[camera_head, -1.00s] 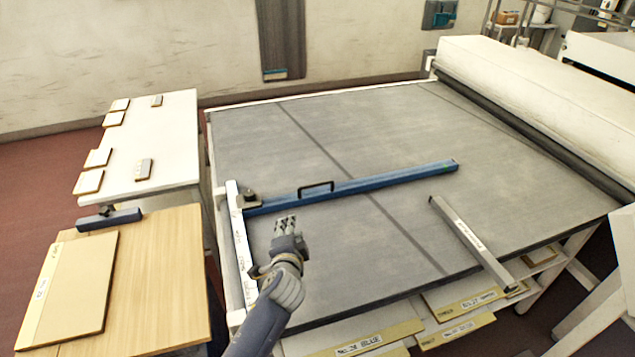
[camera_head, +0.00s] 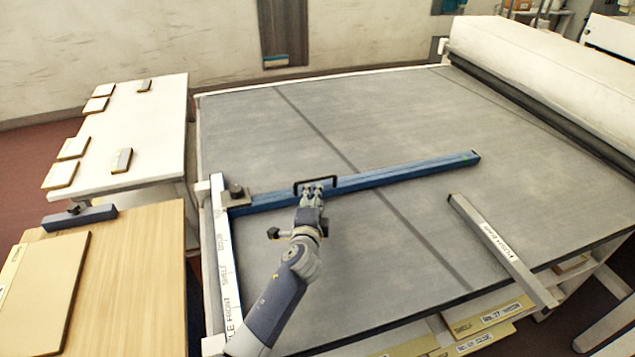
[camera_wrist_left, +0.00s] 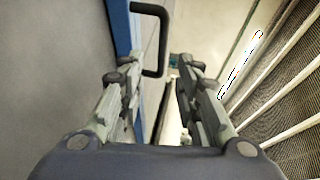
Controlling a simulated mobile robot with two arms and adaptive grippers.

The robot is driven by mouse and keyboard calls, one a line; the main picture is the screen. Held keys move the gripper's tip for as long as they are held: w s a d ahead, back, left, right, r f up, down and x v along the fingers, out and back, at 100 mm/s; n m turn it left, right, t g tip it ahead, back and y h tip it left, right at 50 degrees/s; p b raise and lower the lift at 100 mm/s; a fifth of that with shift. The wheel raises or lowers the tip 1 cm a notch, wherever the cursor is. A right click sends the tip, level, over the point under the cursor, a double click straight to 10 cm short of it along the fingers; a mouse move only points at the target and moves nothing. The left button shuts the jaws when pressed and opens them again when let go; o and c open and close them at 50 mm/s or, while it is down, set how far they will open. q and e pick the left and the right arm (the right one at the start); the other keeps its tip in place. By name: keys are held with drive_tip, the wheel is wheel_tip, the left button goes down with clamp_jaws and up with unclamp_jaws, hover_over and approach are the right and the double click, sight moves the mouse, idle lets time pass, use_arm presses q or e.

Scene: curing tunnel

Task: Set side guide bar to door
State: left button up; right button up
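The blue side guide bar (camera_head: 400,175) lies across the grey bed, its left end at a clamp with a dark knob (camera_head: 236,190) on the white labelled rail (camera_head: 227,265). Its black handle (camera_head: 316,180) stands up from the bar; it also shows in the left wrist view (camera_wrist_left: 160,42) beside the blue bar (camera_wrist_left: 121,30). My left gripper (camera_head: 313,187) is at the handle. In the left wrist view its fingers (camera_wrist_left: 155,75) are apart, with the handle showing between them; I cannot tell whether they touch it. The rail's small lettering is only partly readable. My right gripper is not in view.
A grey labelled bar (camera_head: 500,247) lies at the right front of the bed (camera_head: 300,125). A long white housing (camera_head: 540,85) with a dark roller bounds the right. A white table (camera_head: 150,120) and wooden table (camera_head: 140,270) stand left. The bed behind the bar is clear.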

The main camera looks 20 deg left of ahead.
sight(316, 180)
use_arm(q)
drive_tip(key=shift+w+a+f+b, duration=0.1)
drive_tip(key=shift+w+b, duration=0.2)
drive_tip(key=shift+w, duration=0.3)
drive_tip(key=b+x, duration=0.4)
drive_tip(key=x, duration=0.3)
drive_tip(key=shift+w+a+f+b, duration=0.1)
drive_tip(key=shift+w+f+b, duration=0.05)
drive_tip(key=shift+w+b, duration=0.2)
drive_tip(key=shift+w+a+b, duration=0.15)
drive_tip(key=shift+w+b, duration=0.35)
drive_tip(key=shift+w, duration=0.2)
clamp_jaws()
